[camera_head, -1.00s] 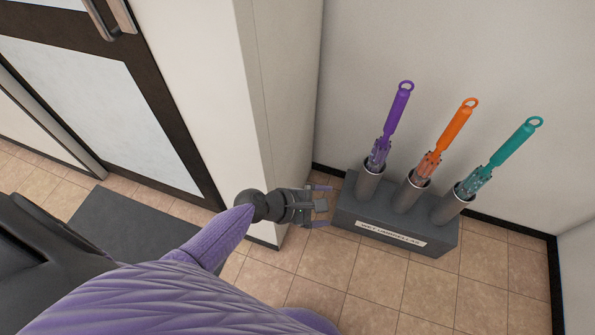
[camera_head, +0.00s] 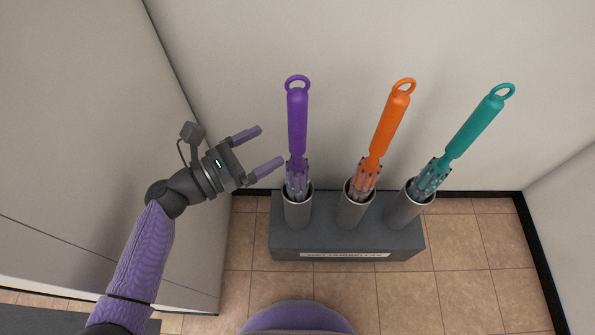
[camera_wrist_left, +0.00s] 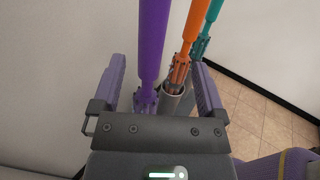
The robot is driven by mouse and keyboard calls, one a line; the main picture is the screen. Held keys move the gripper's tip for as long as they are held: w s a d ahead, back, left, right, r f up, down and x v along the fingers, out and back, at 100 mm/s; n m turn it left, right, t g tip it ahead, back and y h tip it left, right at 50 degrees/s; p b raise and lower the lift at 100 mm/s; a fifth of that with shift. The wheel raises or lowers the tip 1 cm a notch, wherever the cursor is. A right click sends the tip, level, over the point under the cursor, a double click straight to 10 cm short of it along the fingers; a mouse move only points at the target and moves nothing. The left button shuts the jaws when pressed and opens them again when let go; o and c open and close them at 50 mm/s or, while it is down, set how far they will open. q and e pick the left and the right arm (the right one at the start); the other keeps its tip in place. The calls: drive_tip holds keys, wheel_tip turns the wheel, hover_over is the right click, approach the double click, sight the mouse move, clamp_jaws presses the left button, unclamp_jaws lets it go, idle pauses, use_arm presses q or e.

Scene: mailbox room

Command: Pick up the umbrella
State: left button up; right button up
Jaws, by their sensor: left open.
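Three umbrellas stand upright in a dark grey stand (camera_head: 290,243) with cylindrical holders. The purple umbrella (camera_head: 297,122) is on the left, the orange umbrella (camera_head: 389,128) in the middle and the teal umbrella (camera_head: 473,128) on the right. My left gripper (camera_head: 264,151) is open and empty, just left of the purple umbrella, its fingers pointing towards it. In the left wrist view, the purple handle (camera_wrist_left: 152,45) shows between the two spread fingers, nearer the left one. The orange umbrella (camera_wrist_left: 194,35) and teal umbrella (camera_wrist_left: 209,30) show behind it. My right gripper is not in view.
A wall stands close behind the stand. A pale wall corner (camera_head: 110,120) rises on the left beside my left arm. The tiled floor (camera_head: 470,265) is clear in front and to the right of the stand. The stand bears a white label (camera_head: 345,255).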

sight(304, 127)
use_arm(q)
drive_tip(key=b+x, duration=0.1)
drive_tip(key=x, duration=0.2)
drive_tip(key=f+b+x, duration=0.1)
drive_tip(key=x, duration=0.2)
drive_tip(key=b+x, duration=0.2)
drive_tip(key=x, duration=0.1)
drive_tip(key=shift+w+f, duration=0.35)
drive_tip(key=shift+w, duration=0.25)
drive_tip(key=shift+w+d+r, duration=0.1)
drive_tip(key=shift+d+r, duration=0.05)
drive_tip(key=shift+r, duration=0.05)
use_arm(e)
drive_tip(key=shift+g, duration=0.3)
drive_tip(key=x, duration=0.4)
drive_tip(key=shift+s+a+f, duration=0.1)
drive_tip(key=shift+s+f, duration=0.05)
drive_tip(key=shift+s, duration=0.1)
use_arm(q)
clamp_jaws()
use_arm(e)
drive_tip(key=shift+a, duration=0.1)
